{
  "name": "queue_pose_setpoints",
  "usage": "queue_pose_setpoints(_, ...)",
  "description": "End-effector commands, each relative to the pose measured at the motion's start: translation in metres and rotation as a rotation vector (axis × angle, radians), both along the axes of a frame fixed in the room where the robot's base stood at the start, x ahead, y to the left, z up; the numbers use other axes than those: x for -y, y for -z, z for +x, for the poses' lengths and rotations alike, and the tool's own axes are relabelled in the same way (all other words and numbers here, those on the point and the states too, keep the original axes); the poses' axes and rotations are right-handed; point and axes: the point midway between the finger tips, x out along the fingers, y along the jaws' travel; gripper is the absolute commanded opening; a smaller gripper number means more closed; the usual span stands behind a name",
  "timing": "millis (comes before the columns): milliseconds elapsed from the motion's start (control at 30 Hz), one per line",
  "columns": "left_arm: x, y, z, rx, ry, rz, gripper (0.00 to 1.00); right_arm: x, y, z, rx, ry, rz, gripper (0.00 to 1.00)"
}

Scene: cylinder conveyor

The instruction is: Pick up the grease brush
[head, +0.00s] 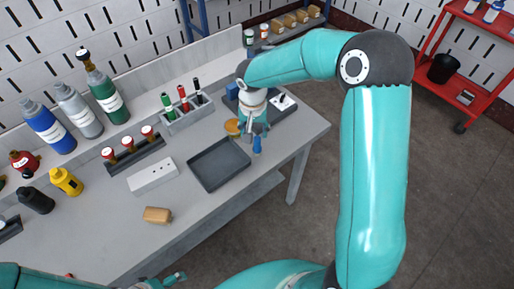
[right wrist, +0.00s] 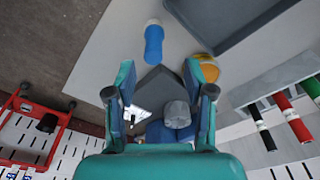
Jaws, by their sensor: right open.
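A short blue object (head: 257,145) with a pale end lies near the table's front edge, right of the grey tray. It may be the grease brush; its bristles are not clear. In the right wrist view, this blue object (right wrist: 153,44) lies beyond the fingertips, apart from them. My right gripper (head: 256,128) points down over the table just behind it. In the right wrist view, the right gripper (right wrist: 160,93) has its fingers wide apart with nothing between them touching. My left gripper (head: 178,278) shows only partly at the bottom edge; its jaw state is unclear.
An empty grey tray (head: 219,183) lies left of the blue object. A yellow-orange round item (head: 231,127) sits beside my right gripper. A dark holder (head: 289,105) is behind it, with a grey cylinder (right wrist: 177,114). Marker rack (head: 187,122) and bottles stand further left.

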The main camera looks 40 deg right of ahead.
Motion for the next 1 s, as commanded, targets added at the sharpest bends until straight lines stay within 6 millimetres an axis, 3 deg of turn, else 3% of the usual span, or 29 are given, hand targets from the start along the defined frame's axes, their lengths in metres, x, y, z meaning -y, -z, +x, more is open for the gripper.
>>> queue_pose_setpoints(167, 0.0, -0.004, 0.0, 0.0, 0.0, 0.0, 0.99, 0.003, 0.01, 0.0, -0.002, 0.001, 0.001, 0.53)
queue_pose_setpoints(500, 0.0, -0.016, 0.0, 0.0, 0.0, 0.0, 0.99, 0.012, 0.051, 0.002, -0.002, -0.001, 0.0, 0.53)
queue_pose_setpoints(767, 0.0, -0.015, 0.0, 0.0, 0.0, 0.0, 0.99, 0.012, 0.054, 0.003, 0.0, -0.001, 0.001, 0.53)
queue_pose_setpoints(1000, 0.0, -0.015, 0.0, 0.0, 0.0, 0.0, 0.99, 0.012, 0.054, 0.003, 0.0, -0.001, 0.001, 0.15)
